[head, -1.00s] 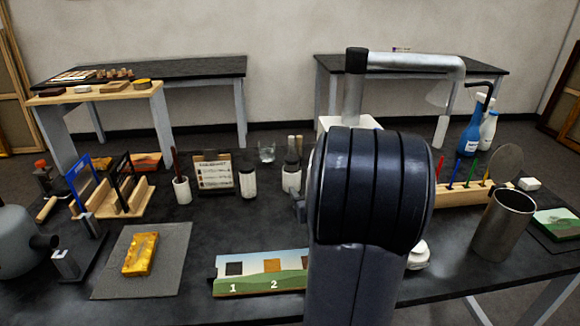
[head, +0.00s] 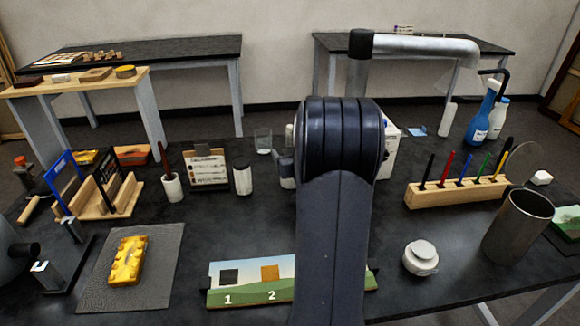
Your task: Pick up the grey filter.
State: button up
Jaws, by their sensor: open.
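A round, pale grey-white piece with a smaller raised cap (head: 420,258) lies on the black table, right of my arm. It is the closest match I see to the grey filter, but I cannot be sure of it. My arm rises through the middle of the head view and hides what is behind it. My gripper is hidden behind the arm, so its distance from the grey piece cannot be seen.
A metal cup (head: 517,228) and a wooden pen rack (head: 457,193) stand near the grey piece. A numbered panel (head: 245,292) lies at the front. A yellow fragment (head: 129,261) rests on a grey mat (head: 165,285). Bare table surrounds the grey piece.

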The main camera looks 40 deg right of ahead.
jog(key=c, duration=1.3)
